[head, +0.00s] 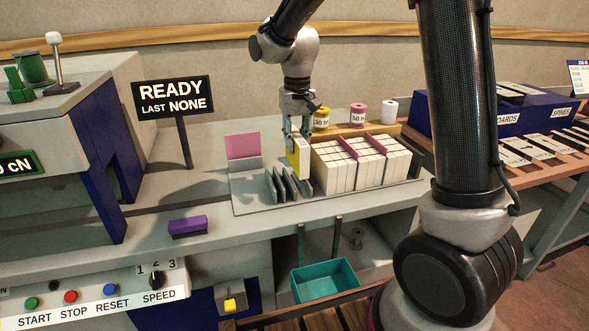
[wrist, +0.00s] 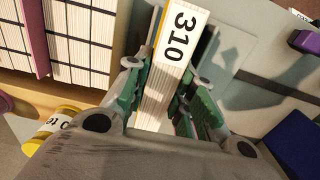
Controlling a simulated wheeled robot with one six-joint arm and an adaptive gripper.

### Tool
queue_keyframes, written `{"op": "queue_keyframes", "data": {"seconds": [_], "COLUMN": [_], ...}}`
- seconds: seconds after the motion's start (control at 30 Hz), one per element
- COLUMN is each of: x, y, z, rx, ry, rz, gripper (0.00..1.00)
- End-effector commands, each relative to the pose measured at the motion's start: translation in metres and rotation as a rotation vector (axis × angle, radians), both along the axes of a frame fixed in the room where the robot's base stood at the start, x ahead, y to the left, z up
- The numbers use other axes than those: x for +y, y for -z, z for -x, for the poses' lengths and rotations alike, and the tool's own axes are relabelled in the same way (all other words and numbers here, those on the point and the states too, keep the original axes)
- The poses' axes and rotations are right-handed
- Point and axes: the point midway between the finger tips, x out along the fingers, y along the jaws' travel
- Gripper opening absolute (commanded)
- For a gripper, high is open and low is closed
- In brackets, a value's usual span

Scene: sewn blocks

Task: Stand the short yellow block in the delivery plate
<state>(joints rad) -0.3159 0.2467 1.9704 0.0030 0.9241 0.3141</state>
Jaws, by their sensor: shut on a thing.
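My gripper (head: 298,128) is shut on a pale block with a yellow side (head: 299,156), held roughly upright between the dark-finned rack and the rows of pale blocks. In the wrist view, the block (wrist: 172,60) shows the number 310 and a thin yellow edge between the green fingers of my gripper (wrist: 172,100). I cannot tell whether its lower end touches the surface below. A grey tray-like plate (head: 330,202) lies under the rack and rows; I cannot tell whether it is the delivery plate.
Rows of pale blocks (head: 345,172) with purple dividers stand close right of the held block. The dark-finned rack (head: 283,190) is close left, with a pink panel (head: 242,146) behind. Spools (head: 357,115) stand at the back. A purple piece (head: 187,226) lies on the front ledge.

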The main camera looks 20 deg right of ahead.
Motion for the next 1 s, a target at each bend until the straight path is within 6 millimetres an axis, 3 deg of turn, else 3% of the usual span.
{"op": "queue_keyframes", "data": {"seconds": [0.1, 0.5, 0.83, 0.87, 0.97, 1.0], "x": [0.000, 0.000, 0.000, 0.000, 0.000, 0.000], "y": [0.021, 0.067, 0.070, 0.071, 0.070, 0.070], "z": [0.000, 0.000, 0.000, 0.000, 0.000, 0.000], "rx": [0.002, 0.001, -0.001, 0.000, -0.001, -0.001], "ry": [0.000, 0.000, 0.000, 0.000, 0.000, 0.000], "rz": [0.001, 0.001, 0.000, 0.000, 0.000, 0.000], "gripper": [0.00, 0.00, 0.00, 0.27, 0.45, 0.46]}}
